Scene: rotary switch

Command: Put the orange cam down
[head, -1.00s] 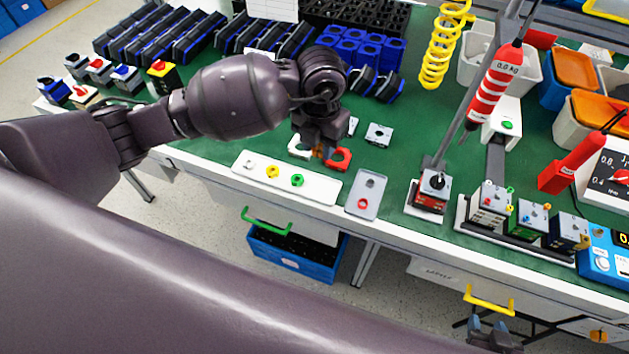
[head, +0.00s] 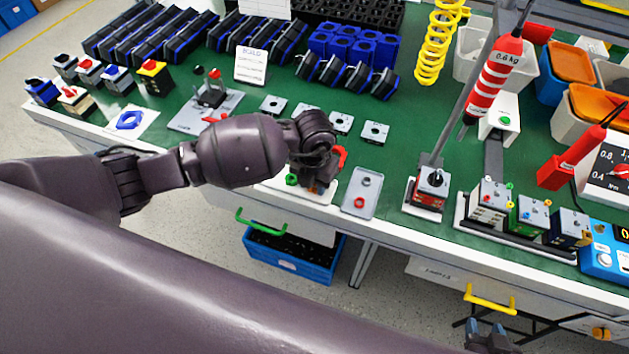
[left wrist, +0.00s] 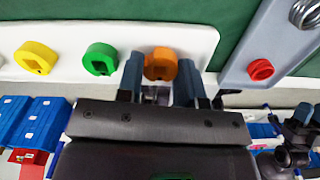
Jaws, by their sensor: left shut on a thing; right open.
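The orange cam (left wrist: 161,66) is between the fingertips of my left gripper (left wrist: 160,80), which is shut on it. It is at the right end of the white tray (left wrist: 62,40), in line with a yellow cam (left wrist: 35,57) and a green cam (left wrist: 100,59). I cannot tell whether it touches the tray. In the head view my left gripper (head: 316,186) points down over the tray and hides the orange cam. My right gripper (head: 488,340) is open and empty at the bottom edge, below the bench front.
A grey tray (head: 360,208) with a red cam (left wrist: 260,70) lies just to the right. A red-orange ring (head: 340,157) is behind my left gripper. Grey square plates (head: 375,132) lie farther back. A switch block (head: 430,190) stands right of the grey tray.

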